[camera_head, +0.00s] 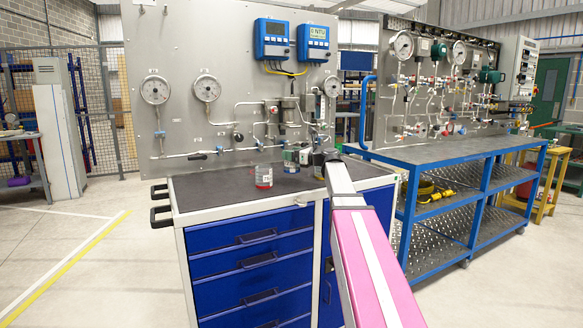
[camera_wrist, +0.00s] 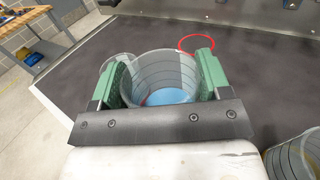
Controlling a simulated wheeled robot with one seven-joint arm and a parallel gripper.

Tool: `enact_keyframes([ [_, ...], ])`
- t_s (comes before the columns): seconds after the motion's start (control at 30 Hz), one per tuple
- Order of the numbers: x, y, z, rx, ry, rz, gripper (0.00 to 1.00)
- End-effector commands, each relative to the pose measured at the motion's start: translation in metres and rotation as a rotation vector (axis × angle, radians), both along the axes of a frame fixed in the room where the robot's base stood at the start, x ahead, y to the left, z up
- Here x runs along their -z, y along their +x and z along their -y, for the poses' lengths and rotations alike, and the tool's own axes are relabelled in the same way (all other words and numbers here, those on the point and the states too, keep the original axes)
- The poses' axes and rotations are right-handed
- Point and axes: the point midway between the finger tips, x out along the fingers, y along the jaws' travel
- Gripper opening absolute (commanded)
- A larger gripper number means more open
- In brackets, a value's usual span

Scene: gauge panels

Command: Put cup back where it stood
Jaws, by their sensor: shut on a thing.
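The cup (camera_wrist: 160,75) in my gripper is clear, with dark rings and blue at its bottom. In the wrist view my gripper (camera_wrist: 160,85) has its green fingers closed on both sides of it, and the cup looks roughly upright. The held cup (camera_head: 291,166) also shows in the head view, over the dark top of the cabinet. I cannot tell whether its base touches the surface. A red ring (camera_wrist: 197,43) lies on the dark top beyond the cup, partly behind the right finger.
A clear cup with red in it (camera_head: 263,178) stands left of the held one on the dark cabinet top (camera_head: 208,191). Another cup (camera_wrist: 298,157) is at the lower right of the wrist view. The gauge panel (camera_head: 225,120) rises behind.

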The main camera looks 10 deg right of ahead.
Motion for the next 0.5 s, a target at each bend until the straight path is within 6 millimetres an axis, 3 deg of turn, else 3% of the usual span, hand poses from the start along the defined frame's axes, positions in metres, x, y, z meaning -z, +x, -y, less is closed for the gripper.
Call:
enact_keyframes([
  [0.03, 0.004, 0.011, 0.002, 0.0, 0.001, -0.001, 0.4],
  [0.13, 0.011, 0.021, 0.003, 0.0, -0.001, 0.001, 0.4],
  [0.37, 0.021, 0.024, 0.004, 0.0, 0.001, -0.001, 0.4],
  [0.5, 0.039, 0.023, 0.003, 0.0, 0.001, -0.001, 0.4],
])
